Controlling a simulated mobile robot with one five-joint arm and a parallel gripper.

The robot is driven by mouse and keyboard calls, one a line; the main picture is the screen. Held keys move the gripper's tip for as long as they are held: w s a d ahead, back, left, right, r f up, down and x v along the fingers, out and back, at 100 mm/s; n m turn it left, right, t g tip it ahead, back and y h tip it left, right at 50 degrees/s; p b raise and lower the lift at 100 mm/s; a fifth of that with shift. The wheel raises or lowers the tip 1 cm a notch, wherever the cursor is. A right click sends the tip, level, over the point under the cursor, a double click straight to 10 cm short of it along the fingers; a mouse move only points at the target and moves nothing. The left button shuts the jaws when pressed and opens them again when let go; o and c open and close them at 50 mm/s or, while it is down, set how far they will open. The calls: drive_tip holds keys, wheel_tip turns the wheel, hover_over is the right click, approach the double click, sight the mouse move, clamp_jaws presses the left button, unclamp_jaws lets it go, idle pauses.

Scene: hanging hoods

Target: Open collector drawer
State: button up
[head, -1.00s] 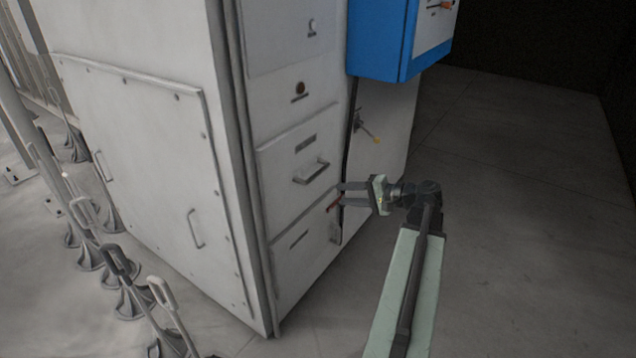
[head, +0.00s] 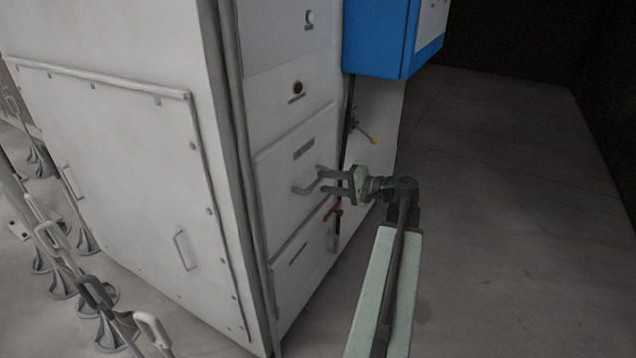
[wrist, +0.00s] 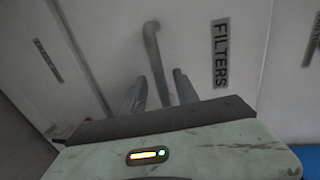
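The cabinet front has an upper drawer (head: 275,170) with a bar handle (head: 303,189), and a lower panel (head: 300,270) with a dark label slot. In the wrist view the label beside the handle (wrist: 152,60) reads FILTERS (wrist: 220,53); no label reading collector is legible. My gripper (head: 321,181) is open and empty, fingers pointing at the drawer front by the handle's right end. In the wrist view the handle's near end shows between the two fingertips (wrist: 155,90); contact cannot be told. Both drawers look closed.
A red latch (head: 332,210) sits below the handle near the cabinet edge. A blue box (head: 375,40) hangs above my arm, and a yellow-tipped lever (head: 366,135) sticks out below it. Posts with hooped tops (head: 95,290) stand at left. The floor at right is clear.

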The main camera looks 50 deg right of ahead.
sight(318, 181)
drive_tip(key=x, duration=0.3)
drive_tip(key=shift+w+f, duration=0.15)
drive_tip(key=shift+w, duration=0.1)
clamp_jaws()
drive_tip(key=shift+a, duration=0.1)
idle(1.1)
